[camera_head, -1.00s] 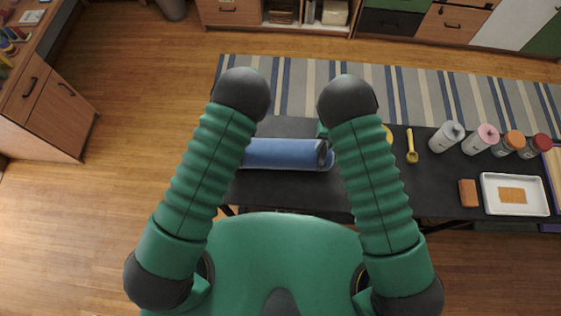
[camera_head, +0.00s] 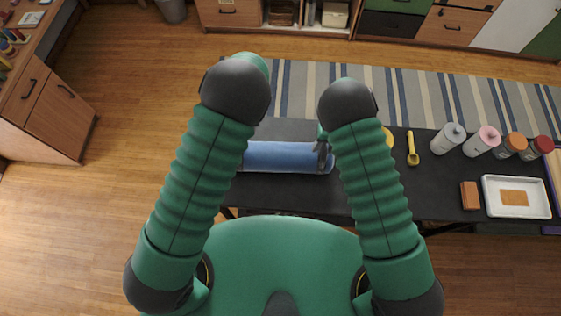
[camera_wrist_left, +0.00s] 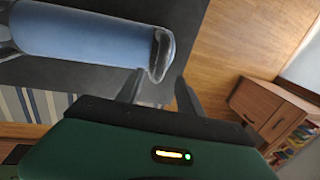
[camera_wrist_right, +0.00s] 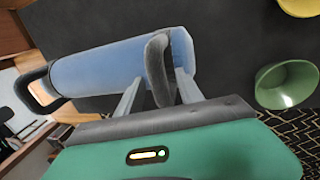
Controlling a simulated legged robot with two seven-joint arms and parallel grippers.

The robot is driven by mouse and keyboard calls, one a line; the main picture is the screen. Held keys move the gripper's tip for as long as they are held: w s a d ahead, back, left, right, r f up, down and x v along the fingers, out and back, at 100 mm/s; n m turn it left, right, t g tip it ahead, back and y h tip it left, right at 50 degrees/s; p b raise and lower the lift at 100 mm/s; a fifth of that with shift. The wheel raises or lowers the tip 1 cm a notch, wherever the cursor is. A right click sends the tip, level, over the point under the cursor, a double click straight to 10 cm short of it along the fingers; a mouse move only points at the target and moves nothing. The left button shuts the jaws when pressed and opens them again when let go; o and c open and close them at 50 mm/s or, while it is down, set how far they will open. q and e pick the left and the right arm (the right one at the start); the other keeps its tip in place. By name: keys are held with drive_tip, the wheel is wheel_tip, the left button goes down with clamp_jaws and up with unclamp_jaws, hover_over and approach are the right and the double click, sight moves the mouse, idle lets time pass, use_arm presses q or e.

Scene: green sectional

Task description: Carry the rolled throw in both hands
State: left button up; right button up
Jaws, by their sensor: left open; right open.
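The rolled throw (camera_head: 285,157) is a blue cylinder lying across the black table, with a grey loop at each end. My right gripper (camera_head: 322,147) is at its right end. In the right wrist view, the open fingers (camera_wrist_right: 158,92) stand either side of the near grey loop (camera_wrist_right: 157,70), by the blue roll (camera_wrist_right: 100,68). My left gripper is hidden behind my arm in the head view. In the left wrist view, its open fingers (camera_wrist_left: 158,93) are apart, just short of the roll's (camera_wrist_left: 80,35) looped end (camera_wrist_left: 161,53). Neither gripper is closed on anything.
On the black table (camera_head: 430,185), right of the roll, are a yellow scoop (camera_head: 413,149), several lidded bottles, a brown block (camera_head: 469,195) and a white tray (camera_head: 545,210). A green bowl (camera_wrist_right: 287,84) is near the right gripper. A striped rug (camera_head: 430,95) lies behind the table.

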drive_tip(key=shift+s, duration=0.1)
drive_tip(key=shift+r, duration=0.2)
use_arm(q)
drive_tip(key=r, duration=0.3)
drive_tip(key=shift+d, duration=0.3)
use_arm(e)
wheel_tip(320, 180, up, 11)
drive_tip(key=d, duration=0.2)
drive_tip(key=shift+d+r, duration=0.15)
drive_tip(key=shift+d, duration=0.1)
